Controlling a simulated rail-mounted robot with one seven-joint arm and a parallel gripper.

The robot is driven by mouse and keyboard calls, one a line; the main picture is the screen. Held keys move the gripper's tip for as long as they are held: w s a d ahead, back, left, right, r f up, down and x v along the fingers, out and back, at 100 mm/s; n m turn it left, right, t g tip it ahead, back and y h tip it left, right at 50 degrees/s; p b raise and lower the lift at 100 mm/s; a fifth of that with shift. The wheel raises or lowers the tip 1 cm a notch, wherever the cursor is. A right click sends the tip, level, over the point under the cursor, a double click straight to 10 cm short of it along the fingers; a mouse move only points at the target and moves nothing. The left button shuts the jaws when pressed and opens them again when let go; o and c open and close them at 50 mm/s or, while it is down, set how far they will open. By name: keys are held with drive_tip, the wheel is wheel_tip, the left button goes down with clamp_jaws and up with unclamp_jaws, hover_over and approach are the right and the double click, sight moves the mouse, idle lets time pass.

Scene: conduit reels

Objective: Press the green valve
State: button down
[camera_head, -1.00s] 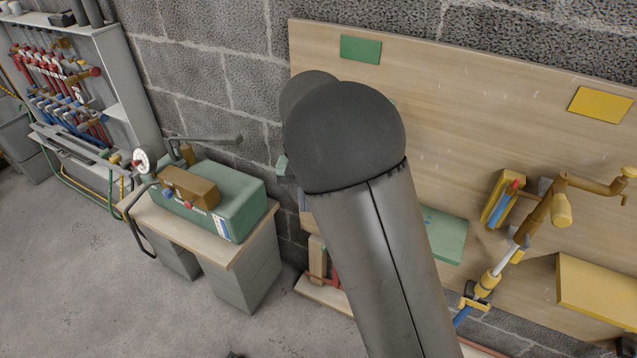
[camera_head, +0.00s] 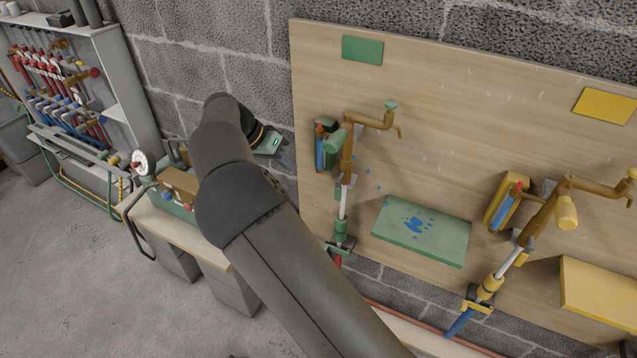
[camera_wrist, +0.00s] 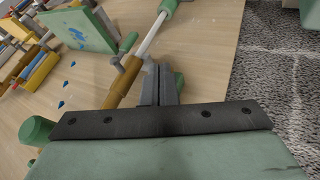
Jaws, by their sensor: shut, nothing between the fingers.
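A brass tap with green parts (camera_head: 347,150) is mounted on the left of the wooden board in the head view. In the wrist view my gripper's fingers (camera_wrist: 158,84) are together and empty, overlapping the view of the brass pipe (camera_wrist: 126,84). A green cylinder (camera_wrist: 38,131) shows at left. I cannot tell whether anything is touched.
A green shelf (camera_head: 435,241) with blue splashes juts from the board below right of the tap. A yellow-marked tap (camera_head: 545,215) and yellow shelf (camera_head: 597,292) are farther right. A bench (camera_head: 210,245) with a gauge (camera_head: 143,162) stands left, behind my arm.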

sight(338, 194)
drive_tip(key=d+f+b, duration=0.1)
drive_tip(key=d+f, duration=0.7)
drive_tip(key=d, duration=0.1)
drive_tip(key=shift+d, duration=0.25)
